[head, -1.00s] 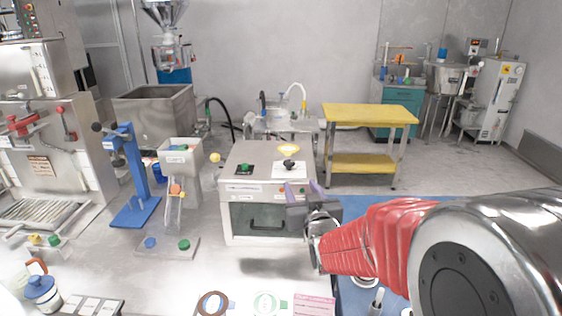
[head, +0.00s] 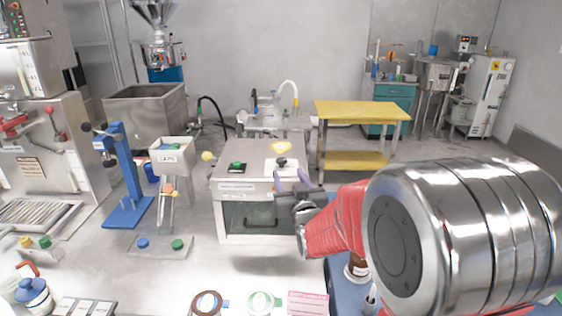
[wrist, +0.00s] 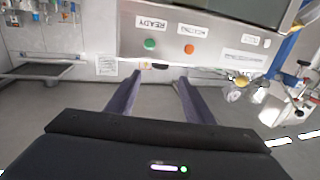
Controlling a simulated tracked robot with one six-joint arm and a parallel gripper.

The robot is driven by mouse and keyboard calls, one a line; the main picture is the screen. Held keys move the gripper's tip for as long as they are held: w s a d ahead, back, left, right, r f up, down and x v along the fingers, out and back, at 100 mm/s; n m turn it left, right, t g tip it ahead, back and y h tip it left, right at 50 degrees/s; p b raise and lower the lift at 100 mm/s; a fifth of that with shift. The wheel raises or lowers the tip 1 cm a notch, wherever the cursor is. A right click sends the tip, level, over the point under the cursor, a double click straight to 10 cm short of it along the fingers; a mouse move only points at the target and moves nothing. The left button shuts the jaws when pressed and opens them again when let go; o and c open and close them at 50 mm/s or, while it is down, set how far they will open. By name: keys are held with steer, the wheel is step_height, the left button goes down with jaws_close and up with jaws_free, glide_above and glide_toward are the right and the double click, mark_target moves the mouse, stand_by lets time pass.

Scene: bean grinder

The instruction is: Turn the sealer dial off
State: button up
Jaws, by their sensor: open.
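The sealer is a grey box (head: 228,182) with a dark front window, near the middle of the head view. Its black dial (head: 282,162) sits on a white plate on the top, towards the right. My gripper (head: 291,179) is open and empty just in front of the dial in that view, its purple fingers pointing up towards it; I cannot tell the exact gap. In the wrist view the open fingers (wrist: 160,79) frame the edge of the grey panel, and a small dark piece (wrist: 160,66), perhaps the dial, shows between their tips.
The wrist view shows a green READY lamp (wrist: 150,44) and an orange lamp (wrist: 189,49). A blue press (head: 127,180) and hopper (head: 172,150) stand left.

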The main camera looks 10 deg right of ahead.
mark_target(283, 163)
steer(key=w, duration=1)
steer(key=shift+w+a, duration=0.15)
steer(key=shift+c, duration=0.2)
steer(key=c, duration=0.9)
steer(key=shift+a, duration=0.15)
steer(key=shift+c, duration=0.6)
